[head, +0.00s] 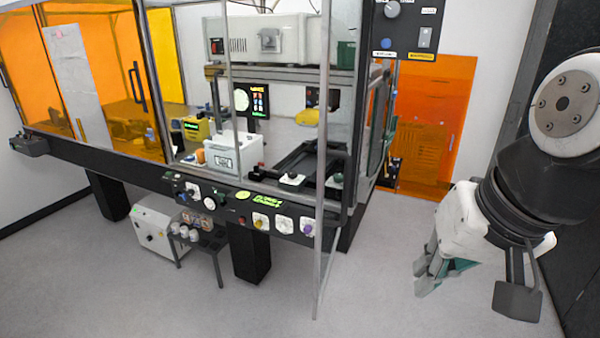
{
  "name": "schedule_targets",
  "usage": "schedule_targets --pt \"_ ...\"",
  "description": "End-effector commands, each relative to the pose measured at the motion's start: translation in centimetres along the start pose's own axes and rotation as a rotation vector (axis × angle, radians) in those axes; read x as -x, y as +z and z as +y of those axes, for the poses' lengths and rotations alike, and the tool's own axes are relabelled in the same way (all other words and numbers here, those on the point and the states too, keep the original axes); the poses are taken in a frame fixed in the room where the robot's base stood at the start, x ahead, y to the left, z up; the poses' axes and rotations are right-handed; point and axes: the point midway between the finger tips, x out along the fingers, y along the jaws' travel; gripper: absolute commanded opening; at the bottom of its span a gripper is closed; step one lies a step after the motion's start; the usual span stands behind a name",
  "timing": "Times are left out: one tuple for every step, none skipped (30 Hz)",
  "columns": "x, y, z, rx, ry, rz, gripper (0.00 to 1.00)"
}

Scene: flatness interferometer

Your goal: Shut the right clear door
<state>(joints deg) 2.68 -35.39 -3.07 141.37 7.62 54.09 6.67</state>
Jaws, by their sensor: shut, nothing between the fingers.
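The right clear door (325,215) is a tall transparent panel with a thin grey frame on the front of the black-framed enclosure. It stands open, swung out towards me and seen nearly edge-on. Its lower end reaches down in front of the bench front. My gripper (425,283) is at the right, pointing down and left over open floor. It is shut and empty, well to the right of the door and not touching it.
Orange panels (25,75) with a dark handle close the enclosure's left part. The control panel (292,224) runs along the bench front. A small dark stand (207,240) and a white box (158,225) sit below. Grey floor (375,270) is clear between door and gripper.

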Motion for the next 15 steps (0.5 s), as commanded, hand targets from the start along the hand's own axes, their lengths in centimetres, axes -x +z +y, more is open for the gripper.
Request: schedule_targets --pt "-2.5 -1.4 0.0 -0.122 -0.024 -0.064 0.0" --pt "-3.5 -1.9 -0.1 -0.202 -0.041 -0.098 0.0" --pt "-4.8 -2.5 -0.1 -0.306 -0.062 -0.145 0.0" --pt "-5.8 -3.1 -0.2 -0.387 -0.077 -0.178 0.0" --pt "-6.7 -3.7 -0.2 -0.465 -0.091 -0.21 0.0" --pt "-7.9 -4.4 -0.2 -0.572 -0.109 -0.254 0.0" --pt "-8.8 -5.0 -0.2 -0.652 -0.121 -0.285 0.0" --pt "-9.7 -5.7 -0.2 -0.731 -0.133 -0.316 0.0" --pt "-10.9 -6.6 0.0 -0.838 -0.147 -0.357 0.0" --pt "-11.8 -7.2 0.1 -0.918 -0.157 -0.386 0.0" --pt "-12.7 -8.0 0.2 -0.998 -0.167 -0.415 0.0" --pt "-13.9 -8.9 0.5 -1.103 -0.18 -0.451 0.0" --pt "-14.8 -9.6 0.7 -1.179 -0.189 -0.478 0.0" --pt "-15.6 -10.3 0.9 -1.251 -0.197 -0.502 0.0" --pt "-16.7 -11.2 1.3 -1.343 -0.207 -0.531 0.0"
